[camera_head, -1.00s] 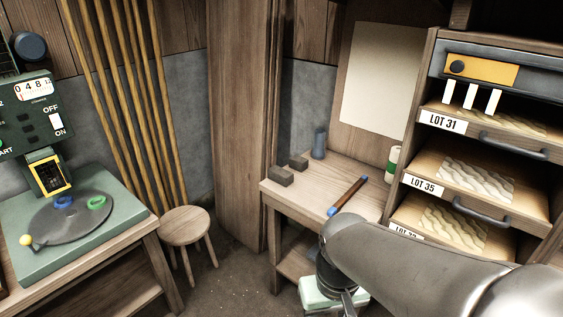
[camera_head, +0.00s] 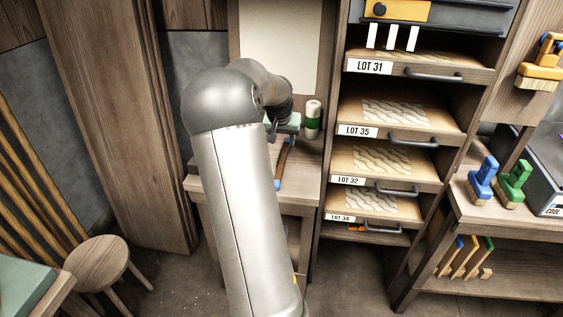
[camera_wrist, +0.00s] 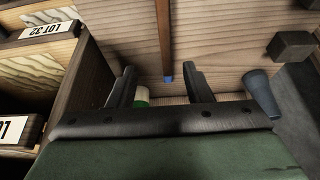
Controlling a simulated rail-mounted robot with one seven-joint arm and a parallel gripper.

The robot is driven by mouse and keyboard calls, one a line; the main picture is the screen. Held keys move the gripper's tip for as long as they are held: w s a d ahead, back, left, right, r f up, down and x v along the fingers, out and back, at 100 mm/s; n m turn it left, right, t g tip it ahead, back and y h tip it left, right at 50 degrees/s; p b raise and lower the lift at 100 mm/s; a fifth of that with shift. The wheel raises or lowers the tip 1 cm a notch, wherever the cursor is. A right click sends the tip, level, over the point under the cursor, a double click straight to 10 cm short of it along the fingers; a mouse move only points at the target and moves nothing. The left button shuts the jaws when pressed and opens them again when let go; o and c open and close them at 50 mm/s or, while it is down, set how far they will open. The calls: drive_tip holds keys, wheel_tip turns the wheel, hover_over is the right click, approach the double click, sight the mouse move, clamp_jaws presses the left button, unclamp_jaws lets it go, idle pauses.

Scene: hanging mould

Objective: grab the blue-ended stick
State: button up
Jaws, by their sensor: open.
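The blue-ended stick (camera_head: 283,161) lies on the small wooden table, with its brown shaft and near blue end showing beside my arm. In the wrist view the stick (camera_wrist: 163,40) runs between my two fingers, its blue end level with the fingertips in the picture. My gripper (camera_wrist: 159,68) is open, with nothing between the fingers touching them. In the head view my gripper (camera_head: 284,124) is above the back of the table; its fingers are hidden there.
A green-and-white bottle (camera_head: 313,119) stands at the table's back right. A blue-grey cup (camera_wrist: 262,92) and a dark block (camera_wrist: 290,46) show in the wrist view. The drawer rack (camera_head: 327,165) borders the table on the right. A stool (camera_head: 98,262) stands left.

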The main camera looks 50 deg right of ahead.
hover_over(282, 159)
drive_tip(key=s+a, duration=0.2)
wheel_tip(282, 159, down, 7)
drive_tip(key=shift+a+f, duration=0.15)
drive_tip(key=shift+f, duration=0.05)
drive_tip(key=shift+w+p+x, duration=0.15)
drive_tip(key=shift+p+x, duration=0.25)
drive_tip(key=shift+x, duration=0.9)
drive_tip(key=shift+w+p+x, duration=0.15)
drive_tip(key=shift+p+x, duration=0.2)
drive_tip(key=shift+x, duration=0.9)
drive_tip(key=shift+r, duration=0.1)
clamp_jaws()
